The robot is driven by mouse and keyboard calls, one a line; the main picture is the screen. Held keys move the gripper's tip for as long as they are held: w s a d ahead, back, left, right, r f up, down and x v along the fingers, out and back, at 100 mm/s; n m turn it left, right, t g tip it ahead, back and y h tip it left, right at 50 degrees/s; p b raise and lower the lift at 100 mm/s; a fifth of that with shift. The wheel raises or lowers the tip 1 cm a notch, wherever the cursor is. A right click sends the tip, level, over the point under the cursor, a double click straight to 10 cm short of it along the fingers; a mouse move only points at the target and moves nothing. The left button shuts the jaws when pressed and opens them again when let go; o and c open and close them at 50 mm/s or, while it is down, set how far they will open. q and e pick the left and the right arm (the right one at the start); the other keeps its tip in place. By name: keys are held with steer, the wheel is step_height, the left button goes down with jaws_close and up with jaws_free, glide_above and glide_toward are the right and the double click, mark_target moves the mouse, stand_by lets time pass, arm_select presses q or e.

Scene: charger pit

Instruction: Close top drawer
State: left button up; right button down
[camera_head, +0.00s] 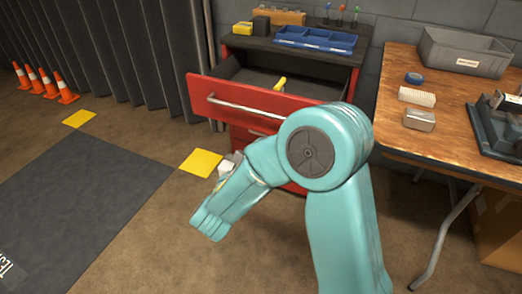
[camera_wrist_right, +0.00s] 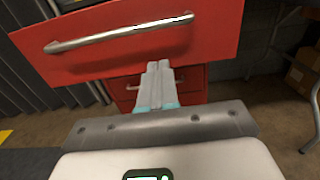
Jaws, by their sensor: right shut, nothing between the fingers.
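The red top drawer (camera_head: 255,105) of the tool cabinet is pulled well out, with its dark inside showing and a yellow-handled item (camera_head: 280,83) in it. A silver bar handle (camera_head: 245,107) runs across its front. In the right wrist view the drawer front (camera_wrist_right: 205,48) and handle (camera_wrist_right: 120,34) fill the top. My right gripper (camera_wrist_right: 158,68) is shut and empty, its fingertips overlapping the lower edge of the drawer front, below the handle. I cannot tell whether they touch it. My left gripper is not in view.
A blue tray (camera_head: 315,40) and a yellow box (camera_head: 243,28) sit on the cabinet top. A wooden workbench (camera_head: 395,125) with a grey bin (camera_head: 465,52) stands at the right. Lower drawers (camera_wrist_right: 190,88) are closed. Open floor lies at the left, with orange cones (camera_head: 65,88) farther back.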

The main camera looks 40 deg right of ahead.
mark_target(274, 124)
steer(key=b+x, duration=0.2)
steer(key=x, duration=0.9)
steer(key=shift+d+b, duration=0.2)
steer(key=shift+b, duration=0.1)
